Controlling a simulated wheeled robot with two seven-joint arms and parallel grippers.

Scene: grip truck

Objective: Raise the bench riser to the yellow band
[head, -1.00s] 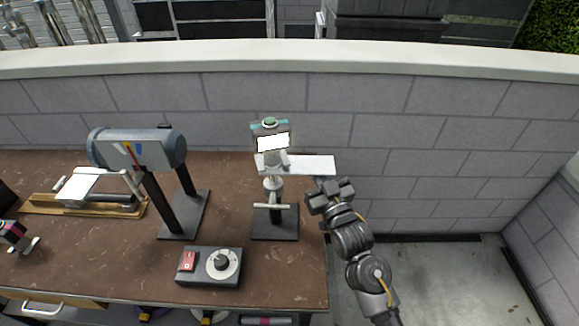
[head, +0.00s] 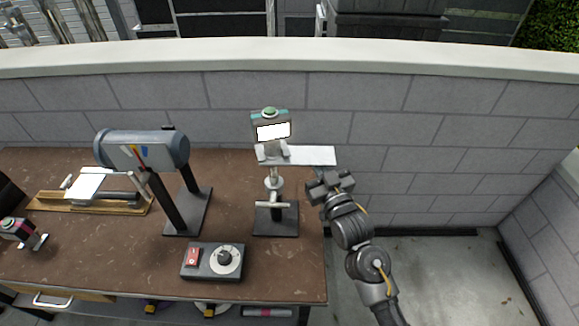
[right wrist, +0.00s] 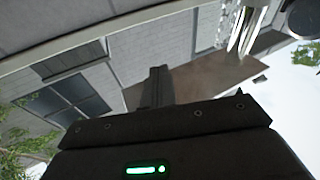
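The bench riser is a stand on the brown bench, with a black base (head: 288,222), a metal post with a T-handle (head: 272,204), and a white plate (head: 312,155) sticking out to the right. A device with a lit white screen and a green top button (head: 271,126) sits at its top. A small yellow band (head: 142,152) shows among coloured marks on the grey cylinder (head: 165,150) to the left. My right gripper (head: 328,187) is just below the plate's right end; contact cannot be told. Its fingers appear together in the right wrist view (right wrist: 156,88). My left gripper is not seen.
A control box (head: 212,262) with a red switch and dial lies in front of the riser. A block wall (head: 420,130) stands behind; floor is clear to the right.

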